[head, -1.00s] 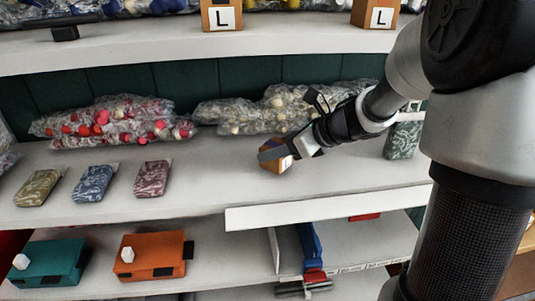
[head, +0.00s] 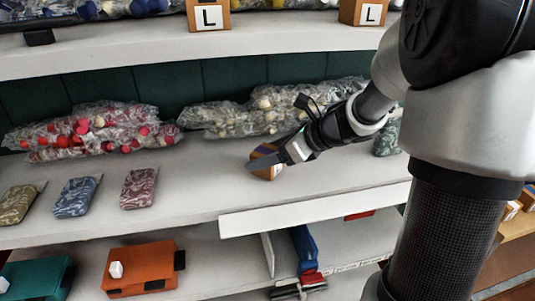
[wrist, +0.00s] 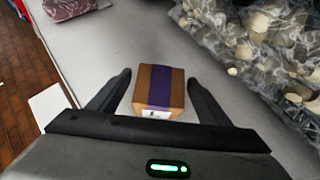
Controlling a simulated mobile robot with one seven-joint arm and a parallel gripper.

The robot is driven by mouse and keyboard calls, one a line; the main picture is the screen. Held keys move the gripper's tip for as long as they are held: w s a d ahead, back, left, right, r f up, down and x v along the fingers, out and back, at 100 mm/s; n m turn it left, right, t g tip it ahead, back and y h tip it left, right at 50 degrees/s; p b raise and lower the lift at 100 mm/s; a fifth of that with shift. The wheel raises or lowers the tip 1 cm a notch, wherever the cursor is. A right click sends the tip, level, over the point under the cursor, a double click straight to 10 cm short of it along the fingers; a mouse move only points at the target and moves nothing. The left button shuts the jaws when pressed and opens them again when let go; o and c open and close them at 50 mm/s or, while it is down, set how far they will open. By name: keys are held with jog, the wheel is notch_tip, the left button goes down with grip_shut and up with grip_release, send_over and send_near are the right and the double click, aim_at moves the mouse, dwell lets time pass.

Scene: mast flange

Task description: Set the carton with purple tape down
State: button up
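The carton with purple tape (wrist: 158,92) is a small brown box with a purple band over its top and a white label on its near face. It stands on the middle shelf, and also shows in the head view (head: 268,171), partly hidden by a finger. My gripper (wrist: 160,78) has one finger on each side of the carton. In the wrist view the fingers are spread, with a narrow strip of shelf showing between each finger and the carton. My gripper (head: 266,160) is low over the shelf in the head view.
Clear bags of red-and-white pieces (head: 95,130) and pale pieces (head: 265,108) lie along the shelf's back. Several patterned packets (head: 139,188) lie at left. A white strip (head: 315,208) edges the shelf front. The shelf between packets and carton is clear.

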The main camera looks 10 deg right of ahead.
jog(key=shift+r, duration=0.2)
jog(key=p+v, duration=0.1)
jog(key=v, duration=1.1)
jog(key=shift+p, duration=0.35)
